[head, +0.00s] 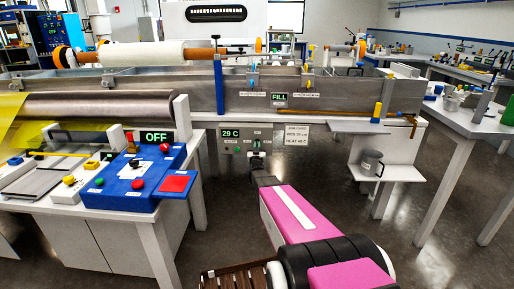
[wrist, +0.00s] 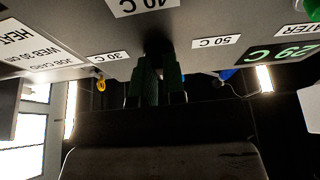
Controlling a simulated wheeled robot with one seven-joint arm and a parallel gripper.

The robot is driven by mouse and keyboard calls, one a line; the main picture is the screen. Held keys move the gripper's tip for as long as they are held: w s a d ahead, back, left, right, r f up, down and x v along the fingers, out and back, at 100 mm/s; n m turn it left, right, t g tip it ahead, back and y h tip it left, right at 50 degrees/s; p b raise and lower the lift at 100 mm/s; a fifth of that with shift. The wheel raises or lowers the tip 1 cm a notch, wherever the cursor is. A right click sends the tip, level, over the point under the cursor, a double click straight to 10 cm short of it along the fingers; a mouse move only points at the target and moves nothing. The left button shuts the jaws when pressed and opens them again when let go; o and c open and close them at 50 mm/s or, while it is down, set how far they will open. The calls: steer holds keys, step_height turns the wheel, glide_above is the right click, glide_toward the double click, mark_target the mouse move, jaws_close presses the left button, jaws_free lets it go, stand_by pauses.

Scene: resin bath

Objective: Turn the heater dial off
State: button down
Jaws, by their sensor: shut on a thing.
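My gripper (head: 257,150) reaches the panel just right of this display and hides the dial in the head view. The wrist view is upside down. There my gripper's two dark green fingers (wrist: 159,82) are shut on the dark heater dial (wrist: 158,48), which is mostly hidden. Labels for 30 C (wrist: 108,57), 40 C (wrist: 143,5) and 50 C (wrist: 216,41) surround it. I cannot tell where the dial points.
A job card (head: 297,134) reading HEAT 40 C is right of the dial. A blue control box (head: 138,179) with an OFF display (head: 156,137) stands at left. The floor between is clear.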

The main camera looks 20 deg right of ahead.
steer(key=shift+w+d+r, duration=0.15)
steer(key=shift+w+r, duration=0.05)
steer(key=shift+w, duration=0.2)
steer(key=c, duration=1.2)
jaws_free()
steer(key=v, duration=1.1)
steer(key=shift+s+a, duration=0.2)
steer(key=shift+s, duration=0.1)
steer(key=shift+f, duration=0.2)
